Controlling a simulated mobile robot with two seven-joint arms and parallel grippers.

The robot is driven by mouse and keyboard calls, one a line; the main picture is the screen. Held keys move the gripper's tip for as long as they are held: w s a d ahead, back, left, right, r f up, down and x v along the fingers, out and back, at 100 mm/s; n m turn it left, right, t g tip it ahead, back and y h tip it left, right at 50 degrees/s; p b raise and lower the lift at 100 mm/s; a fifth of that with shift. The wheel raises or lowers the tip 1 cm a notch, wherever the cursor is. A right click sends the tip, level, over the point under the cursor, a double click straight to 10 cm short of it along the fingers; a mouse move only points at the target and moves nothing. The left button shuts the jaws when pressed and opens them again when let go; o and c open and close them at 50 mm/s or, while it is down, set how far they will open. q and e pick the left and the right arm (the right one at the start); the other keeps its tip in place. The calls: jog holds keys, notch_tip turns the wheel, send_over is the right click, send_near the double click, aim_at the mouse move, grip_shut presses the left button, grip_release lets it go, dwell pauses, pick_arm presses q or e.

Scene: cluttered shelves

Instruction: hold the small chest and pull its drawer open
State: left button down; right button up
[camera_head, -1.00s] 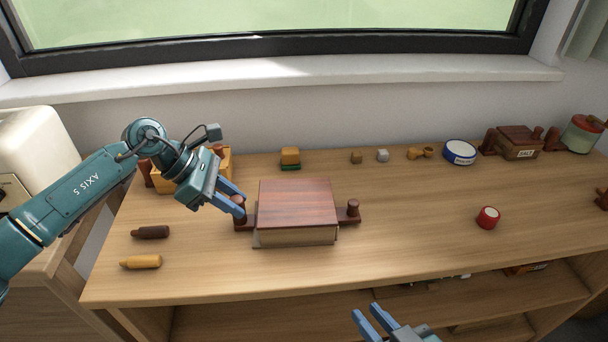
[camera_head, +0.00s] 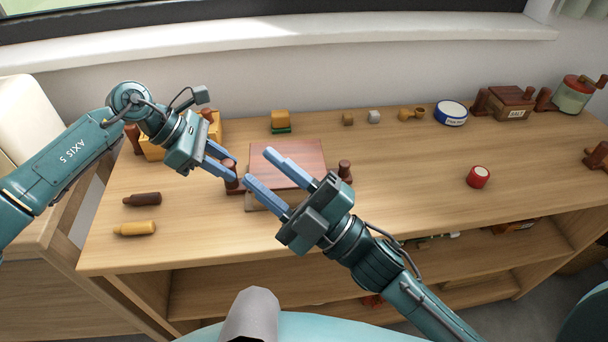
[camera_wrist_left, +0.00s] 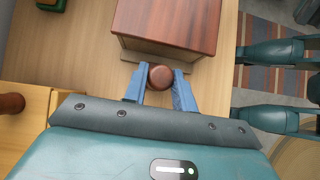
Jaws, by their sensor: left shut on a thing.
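The small chest (camera_head: 300,158) has a reddish-brown top and stands on the middle left of the wooden table, with a dark round-topped post at each side. My left gripper (camera_head: 236,174) is shut on the left post (camera_head: 230,168). In the left wrist view the round post top (camera_wrist_left: 160,77) sits between the two blue fingers, beside the chest (camera_wrist_left: 170,22). My right gripper (camera_head: 259,167) is open and empty, in front of and over the chest's front left part.
A dark bottle (camera_head: 142,199) and a yellow bottle (camera_head: 135,228) lie at the left. A yellow crate (camera_head: 205,132) is behind my left gripper. A red jar (camera_head: 478,177) stands at the right, with clear table between it and the chest. Several small things line the back.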

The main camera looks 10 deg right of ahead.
aim_at(345, 163)
jog(key=s+a+r+n+g+y, duration=0.1)
jog(key=a+n+g, duration=0.2)
jog(key=n+g, duration=0.6)
jog(key=s+a+r+n+g+y, duration=0.15)
jog(key=a+n+g, duration=0.25)
jog(key=n+g, duration=0.5)
jog(key=w+d+f+n+h, duration=0.2)
jog(key=w+d+n+h, duration=0.2)
jog(key=h, duration=0.1)
jog(key=w+d+f+n+t+h, duration=0.1)
jog(key=w+d+f+n+h, duration=0.2)
jog(key=d+n+h, duration=0.2)
jog(key=w+d+f+n+t+h, duration=0.1)
jog(key=w+d+f+n+h, duration=0.2)
jog(key=h, duration=0.3)
jog(key=shift+w+d+n, duration=0.65)
jog(key=shift+w+n, duration=0.15)
jog(key=w+d+h, duration=0.1)
jog(key=d, duration=0.1)
jog(key=w+d+r+t+h, duration=0.1)
jog(key=d+h, duration=0.1)
jog(key=d, duration=0.1)
jog(key=w+d+h, duration=0.1)
jog(key=d+h, duration=0.1)
jog(key=d, duration=0.1)
jog(key=shift+w+d+r, duration=0.1)
jog(key=shift+w+r, duration=0.15)
jog(key=shift+w, duration=0.15)
jog(key=shift+f, duration=3.4)
